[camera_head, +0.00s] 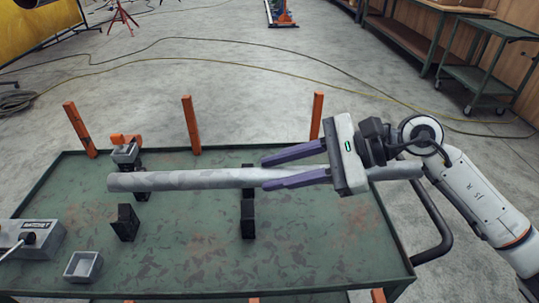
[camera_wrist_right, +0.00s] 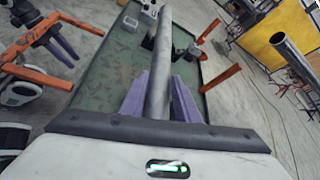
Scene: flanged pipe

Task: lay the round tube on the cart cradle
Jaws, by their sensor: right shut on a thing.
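The round tube (camera_head: 200,180) is a long grey pipe lying roughly level across the picture above the green cart (camera_head: 190,260). My right gripper (camera_head: 295,166) is shut on it toward its right end, with purple fingers on either side. The tube also runs away from the gripper in the right wrist view (camera_wrist_right: 160,70). The cradle shows as black blocks, a left front one (camera_head: 125,223) and a right front one (camera_head: 247,219); the tube partly hides the blocks behind. I cannot tell if tube and blocks touch. My left gripper (camera_wrist_right: 62,45) appears open, away from the tube, at upper left in the wrist view.
Orange posts (camera_head: 191,125) stand along the cart's far edge. A grey box (camera_head: 30,240) and a small open tray (camera_head: 83,266) sit on its left side. Another hollow pipe (camera_wrist_right: 292,52) shows in the wrist view. A green trolley (camera_head: 485,80) stands far right.

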